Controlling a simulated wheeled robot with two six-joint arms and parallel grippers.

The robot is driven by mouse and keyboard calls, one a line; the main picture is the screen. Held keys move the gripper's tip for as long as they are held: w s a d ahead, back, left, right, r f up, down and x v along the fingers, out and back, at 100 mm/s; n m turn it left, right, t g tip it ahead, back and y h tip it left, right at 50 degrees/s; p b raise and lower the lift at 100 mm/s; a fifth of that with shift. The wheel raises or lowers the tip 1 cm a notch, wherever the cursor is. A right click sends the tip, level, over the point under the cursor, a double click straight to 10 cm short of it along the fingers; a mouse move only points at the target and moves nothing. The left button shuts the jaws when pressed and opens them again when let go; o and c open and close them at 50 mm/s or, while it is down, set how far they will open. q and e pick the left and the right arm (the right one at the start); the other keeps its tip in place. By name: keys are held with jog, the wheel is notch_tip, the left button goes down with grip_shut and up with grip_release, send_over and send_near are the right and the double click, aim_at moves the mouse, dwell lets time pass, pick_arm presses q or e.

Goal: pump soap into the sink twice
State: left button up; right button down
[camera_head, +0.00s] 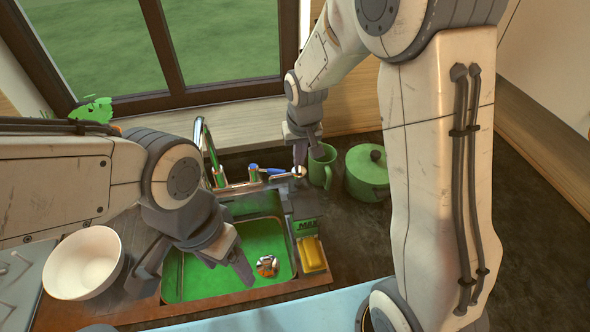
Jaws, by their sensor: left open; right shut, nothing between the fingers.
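The sink (237,287) is a green-looking basin set in the dark counter. A silver faucet (198,137) rises behind its left side. Behind the sink stands a small green bottle-like item with a blue top (254,172); I cannot tell for sure that it is the soap pump. A blue and silver part (276,171) lies to its right. My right gripper (301,160) is shut and empty, pointing down just above the silver end of that part; I cannot tell whether they touch.
A yellow sponge (311,252) sits in a holder at the sink's right. A green mug (322,169) and lidded green pot (367,172) stand close to my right arm. A white bowl (84,263) is at left.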

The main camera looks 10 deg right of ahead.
aim_at(299, 170)
jog(key=shift+f, duration=0.15)
jog(key=shift+f+b, duration=1.4)
jog(key=shift+f, duration=0.3)
jog(key=shift+r, duration=0.1)
jog(key=shift+r+p, duration=1.6)
jog(key=shift+r, duration=0.2)
jog(key=shift+r, duration=0.1)
notch_tip(299, 170, up, 6)
jog(key=p, duration=0.5)
